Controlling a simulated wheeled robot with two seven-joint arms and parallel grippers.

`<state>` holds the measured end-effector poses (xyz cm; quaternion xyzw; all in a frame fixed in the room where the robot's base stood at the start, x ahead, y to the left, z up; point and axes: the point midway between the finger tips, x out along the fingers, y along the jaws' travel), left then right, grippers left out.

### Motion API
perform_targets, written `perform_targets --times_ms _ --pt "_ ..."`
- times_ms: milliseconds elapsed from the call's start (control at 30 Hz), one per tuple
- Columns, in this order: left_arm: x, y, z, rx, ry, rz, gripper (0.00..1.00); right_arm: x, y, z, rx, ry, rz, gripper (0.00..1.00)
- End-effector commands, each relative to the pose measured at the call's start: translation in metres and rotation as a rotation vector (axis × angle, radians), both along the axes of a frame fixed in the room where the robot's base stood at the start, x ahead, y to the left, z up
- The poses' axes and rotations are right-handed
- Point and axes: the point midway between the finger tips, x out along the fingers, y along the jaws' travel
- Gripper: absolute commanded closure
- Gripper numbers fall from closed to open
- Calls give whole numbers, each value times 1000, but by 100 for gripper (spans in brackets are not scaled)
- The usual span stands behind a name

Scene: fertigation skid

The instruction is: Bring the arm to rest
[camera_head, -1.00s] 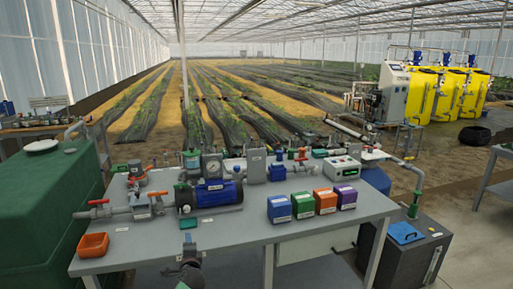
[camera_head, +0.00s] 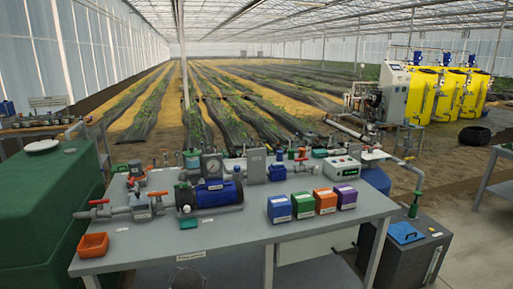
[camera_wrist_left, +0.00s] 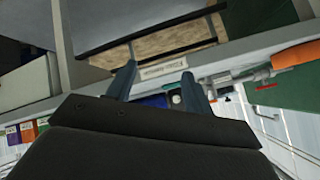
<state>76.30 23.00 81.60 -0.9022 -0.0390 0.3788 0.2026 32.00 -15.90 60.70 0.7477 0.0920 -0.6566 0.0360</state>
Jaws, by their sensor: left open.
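My left gripper (camera_wrist_left: 158,72) shows in the left wrist view. Its two dark fingers stand apart with nothing between them. The grey workbench (camera_head: 225,243) crosses behind the fingers in that view, with its front edge and white label beyond the fingertips. In the head view only a dark rounded part of my arm shows low at the bottom edge, in front of the bench. The left fingers cannot be made out there. My right gripper is in neither view.
On the bench are an orange tray (camera_head: 93,245), a blue pump (camera_head: 217,194), pipes with red-handled valves (camera_head: 100,203) and several coloured boxes (camera_head: 303,206). A green tank (camera_head: 45,205) stands at the left and a dark cabinet (camera_head: 405,250) at the right.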

Motion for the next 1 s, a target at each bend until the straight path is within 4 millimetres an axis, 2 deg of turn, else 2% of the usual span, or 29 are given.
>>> perform_targets --times_ms 33,200,500,667,900,1000 --pt "-19 -7 -10 -48 33 5 48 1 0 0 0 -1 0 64" --pt "-86 -30 -41 -191 152 12 48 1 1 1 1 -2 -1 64" --pt "-210 -61 -95 -329 340 -29 48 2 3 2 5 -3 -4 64" --pt "-271 -69 -122 -360 415 -32 48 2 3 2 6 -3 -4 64" --pt "-365 -72 -173 -370 555 -8 48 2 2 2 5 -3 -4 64" --pt "-398 -72 -189 -372 606 3 48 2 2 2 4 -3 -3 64"
